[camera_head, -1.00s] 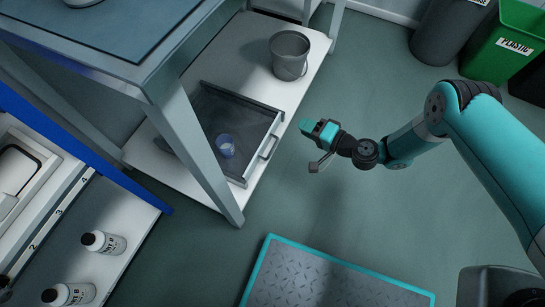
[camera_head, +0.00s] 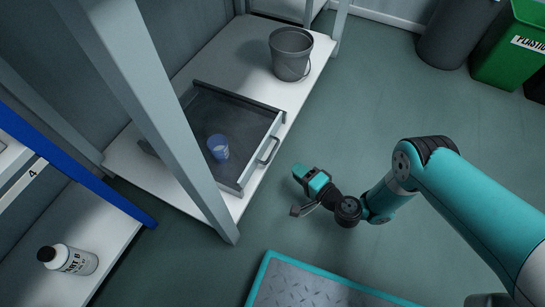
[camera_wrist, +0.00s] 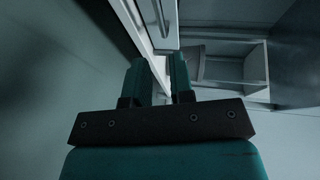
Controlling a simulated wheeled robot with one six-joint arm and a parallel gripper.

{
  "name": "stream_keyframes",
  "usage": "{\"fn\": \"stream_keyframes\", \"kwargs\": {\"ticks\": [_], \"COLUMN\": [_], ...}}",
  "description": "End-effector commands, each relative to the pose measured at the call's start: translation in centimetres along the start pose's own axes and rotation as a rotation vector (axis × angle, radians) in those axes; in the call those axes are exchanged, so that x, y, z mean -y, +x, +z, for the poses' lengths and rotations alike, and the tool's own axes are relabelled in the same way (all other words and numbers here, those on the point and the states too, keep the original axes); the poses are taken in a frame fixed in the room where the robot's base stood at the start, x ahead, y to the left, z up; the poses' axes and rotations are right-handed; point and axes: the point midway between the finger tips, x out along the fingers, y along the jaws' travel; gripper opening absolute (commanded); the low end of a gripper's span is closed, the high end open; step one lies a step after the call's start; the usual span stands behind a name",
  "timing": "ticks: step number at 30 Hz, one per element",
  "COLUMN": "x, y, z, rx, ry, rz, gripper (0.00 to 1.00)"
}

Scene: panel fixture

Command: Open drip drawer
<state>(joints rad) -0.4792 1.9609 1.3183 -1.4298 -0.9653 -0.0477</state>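The drip drawer is a dark grey open-topped tray (camera_head: 240,104) on the white lower shelf of a bench in the head view. Its light grey handle (camera_head: 268,151) is on the front side, facing my arm. A translucent blue cup (camera_head: 218,148) stands inside the drawer. How far the drawer is drawn out I cannot tell. My gripper (camera_head: 297,191) is below and slightly right of the handle in the picture, apart from it. In the wrist view my two teal fingers (camera_wrist: 158,72) are apart with nothing between them.
A grey bucket (camera_head: 291,54) stands on the shelf behind the drawer. A bench leg (camera_head: 165,125) crosses in front of the drawer's left part. A teal-edged metal platform (camera_head: 310,287) lies on the floor. A white bottle (camera_head: 68,260) is lower left. Open floor surrounds my gripper.

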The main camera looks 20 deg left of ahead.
Motion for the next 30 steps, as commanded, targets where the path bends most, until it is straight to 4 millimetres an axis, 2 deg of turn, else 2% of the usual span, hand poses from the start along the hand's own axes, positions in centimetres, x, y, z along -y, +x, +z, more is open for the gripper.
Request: {"fn": "stream_keyframes", "kwargs": {"ticks": [1, 14, 21, 30], "x": [-0.7, -0.7, -0.4, -0.1], "y": [0.7, 3.7, 8.4, 11.6], "z": [0.1, 0.2, 0.2, 0.2], "rx": [0.002, 0.002, 0.005, 0.003], "ry": [-0.002, -0.002, -0.006, -0.003], "rz": [-0.002, -0.003, -0.004, -0.002], "gripper": [0.22, 0.22, 0.22, 0.22]}}
